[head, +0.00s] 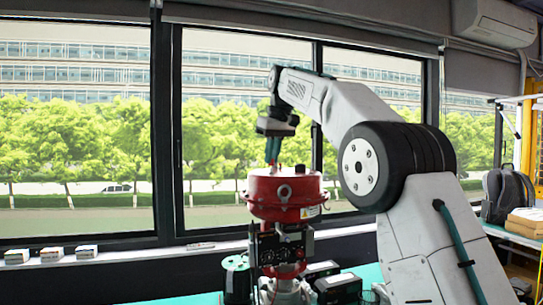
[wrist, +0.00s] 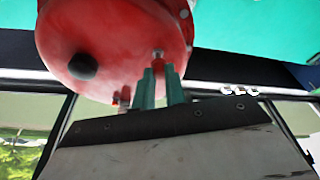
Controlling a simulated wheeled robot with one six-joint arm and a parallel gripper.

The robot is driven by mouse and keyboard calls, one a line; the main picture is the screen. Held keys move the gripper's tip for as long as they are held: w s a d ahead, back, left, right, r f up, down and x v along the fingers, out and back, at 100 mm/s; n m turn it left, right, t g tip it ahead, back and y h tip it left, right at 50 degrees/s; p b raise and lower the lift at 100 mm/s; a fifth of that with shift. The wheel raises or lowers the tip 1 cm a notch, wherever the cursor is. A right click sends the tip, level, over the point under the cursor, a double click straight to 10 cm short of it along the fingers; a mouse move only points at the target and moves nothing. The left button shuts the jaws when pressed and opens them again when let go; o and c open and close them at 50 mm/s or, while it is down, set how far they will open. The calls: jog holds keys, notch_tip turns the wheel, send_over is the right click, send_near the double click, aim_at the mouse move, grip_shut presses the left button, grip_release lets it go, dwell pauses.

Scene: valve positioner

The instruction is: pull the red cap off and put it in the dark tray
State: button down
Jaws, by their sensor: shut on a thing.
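The round red housing (head: 284,190) of the valve positioner stands ahead of me; its face fills the top of the wrist view (wrist: 112,35). My gripper (head: 272,160) points down at the top of the housing. A small red-tipped fitting (wrist: 122,97) shows beside the left finger. I cannot make out the dark tray.
A black round plug (wrist: 82,66) sits on the red face. Black units (head: 338,288) and a green-topped spool (head: 236,264) stand around the valve on the teal bench (head: 180,298). Small boxes (head: 52,254) line the window sill at left. A backpack (head: 509,195) is far right.

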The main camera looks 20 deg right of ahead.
jog(key=shift+r, duration=2)
